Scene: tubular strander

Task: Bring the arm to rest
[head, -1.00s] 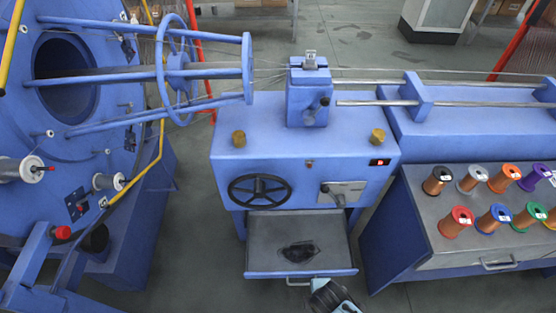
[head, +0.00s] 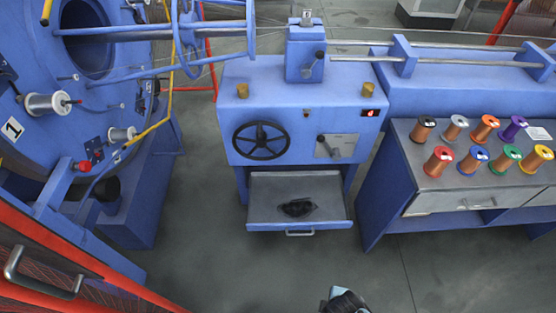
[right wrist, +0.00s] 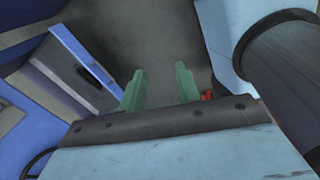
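My right gripper (right wrist: 160,92) shows in the right wrist view as two green fingers standing apart. Nothing is visible between them but grey floor. In the head view a dark and light-blue piece of my arm (head: 343,301) shows at the bottom edge, below the pulled-out tray and apart from it. The gripper fingers cannot be made out there. My left gripper is in neither view. The blue machine (head: 292,100) stands ahead with its tray (head: 265,187) out and a black object (head: 298,207) lying in it.
A workbench (head: 432,190) with several coloured spools stands at the right. The big blue strander wheel (head: 110,75) is at the left. A red-framed guard with a grey handle (head: 40,285) fills the lower left. Grey floor (head: 240,270) is clear in front of the tray.

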